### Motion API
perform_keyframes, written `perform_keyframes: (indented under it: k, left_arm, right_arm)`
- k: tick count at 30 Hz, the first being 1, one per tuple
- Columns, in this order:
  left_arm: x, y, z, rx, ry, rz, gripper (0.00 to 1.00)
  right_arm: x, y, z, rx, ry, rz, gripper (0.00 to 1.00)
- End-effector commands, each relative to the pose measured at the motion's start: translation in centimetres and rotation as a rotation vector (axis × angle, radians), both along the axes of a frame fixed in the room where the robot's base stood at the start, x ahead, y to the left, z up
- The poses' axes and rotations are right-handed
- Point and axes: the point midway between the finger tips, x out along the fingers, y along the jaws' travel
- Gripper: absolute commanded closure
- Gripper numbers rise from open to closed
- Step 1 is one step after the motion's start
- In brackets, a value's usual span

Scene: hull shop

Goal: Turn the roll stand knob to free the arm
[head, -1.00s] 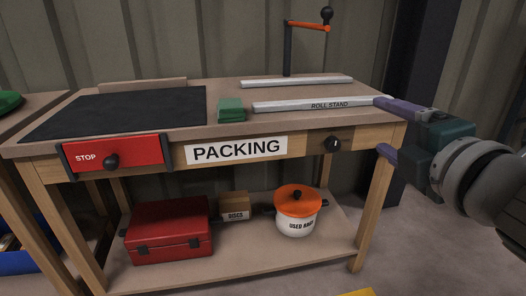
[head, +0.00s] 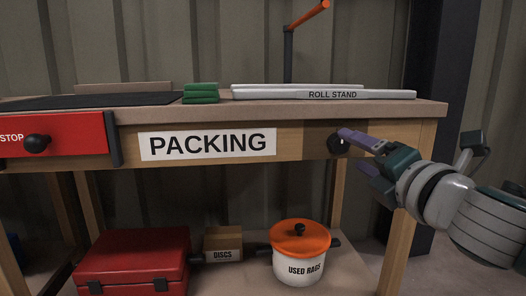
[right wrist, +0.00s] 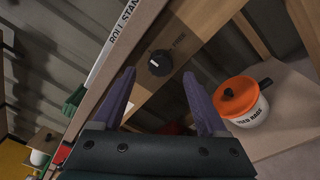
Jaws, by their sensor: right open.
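The black roll stand knob (head: 338,144) sits on the front rail of the table, right of the PACKING label. The orange arm (head: 310,17) tops a dark post behind the silver ROLL STAND bar (head: 330,95). My left gripper is out of view.
The tabletop edge (head: 420,108) overhangs just above the knob. A red STOP panel (head: 75,139) is at the left. Below, a shelf holds a red case (head: 135,258), a DISCS box (head: 223,242) and a USED RAGS pot (head: 300,262). Green pads (head: 201,93) lie on top.

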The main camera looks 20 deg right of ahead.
Motion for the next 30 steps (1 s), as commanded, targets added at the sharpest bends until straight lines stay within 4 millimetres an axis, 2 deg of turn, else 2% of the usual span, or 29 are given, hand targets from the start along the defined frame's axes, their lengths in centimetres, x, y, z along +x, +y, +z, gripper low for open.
perform_keyframes:
  k: [3,9,20,30]
  left_arm:
    - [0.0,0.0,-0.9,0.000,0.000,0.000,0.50]
    - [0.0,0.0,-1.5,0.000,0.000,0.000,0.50]
    - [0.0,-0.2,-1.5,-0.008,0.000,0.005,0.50]
    - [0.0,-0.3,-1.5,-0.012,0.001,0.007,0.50]
  right_arm:
    - [1.9,-0.4,-0.1,-0.002,-0.002,-0.003,0.24]
    - [3.6,-0.6,-0.1,0.000,0.000,-0.001,0.24]
    - [4.0,-0.7,-0.1,0.001,0.001,-0.001,0.26]
    - [4.0,-0.6,-0.1,0.001,0.001,-0.001,0.64]
